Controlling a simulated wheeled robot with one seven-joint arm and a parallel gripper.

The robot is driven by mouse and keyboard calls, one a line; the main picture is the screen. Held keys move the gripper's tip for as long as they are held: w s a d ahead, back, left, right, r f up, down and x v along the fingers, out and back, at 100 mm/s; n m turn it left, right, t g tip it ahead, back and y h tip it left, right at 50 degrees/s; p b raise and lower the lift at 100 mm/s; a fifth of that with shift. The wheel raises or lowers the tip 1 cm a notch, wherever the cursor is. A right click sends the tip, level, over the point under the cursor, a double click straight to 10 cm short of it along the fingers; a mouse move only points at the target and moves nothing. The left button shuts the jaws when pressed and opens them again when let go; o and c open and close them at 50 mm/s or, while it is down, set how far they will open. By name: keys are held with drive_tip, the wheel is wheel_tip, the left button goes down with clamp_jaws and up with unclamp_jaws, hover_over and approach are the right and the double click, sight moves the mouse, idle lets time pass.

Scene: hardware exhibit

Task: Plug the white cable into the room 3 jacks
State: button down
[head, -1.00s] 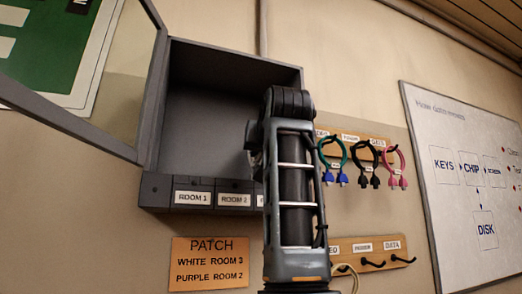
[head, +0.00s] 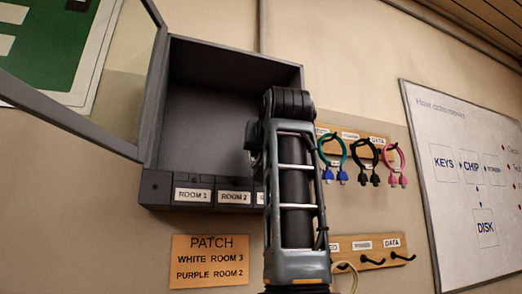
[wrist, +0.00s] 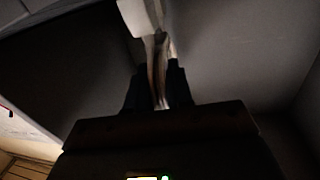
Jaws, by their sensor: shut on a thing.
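In the wrist view my gripper (wrist: 157,78) is shut on the white cable (wrist: 157,62), which runs between the dark fingers. A pale block-like end (wrist: 141,16) of it shows at the top edge. The picture is dark, so its exact shape is unclear. In the head view my arm hides the gripper. The open grey cabinet (head: 215,110) is behind the arm. Along its bottom are jack panels labelled ROOM 1 (head: 193,195) and ROOM 2 (head: 234,198). The room 3 panel is mostly hidden by my arm; I cannot see its jacks.
The cabinet's glass door (head: 85,70) stands open at left. A PATCH sign (head: 209,262) hangs below. At right are a rack (head: 372,142) with blue, black and pink cables and a lower hook board (head: 375,250) with a cream cord (head: 348,266). A whiteboard (head: 465,180) is further right.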

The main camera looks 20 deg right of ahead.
drive_tip(key=c, duration=0.9)
unclamp_jaws()
drive_tip(key=shift+o, duration=0.3)
drive_tip(key=o, duration=0.6)
drive_tip(key=shift+c, duration=0.2)
drive_tip(key=s+a+b, duration=0.1)
drive_tip(key=s+b, duration=0.1)
drive_tip(key=s, duration=0.5)
drive_tip(key=shift+s, duration=0.2)
drive_tip(key=shift+a, duration=0.1)
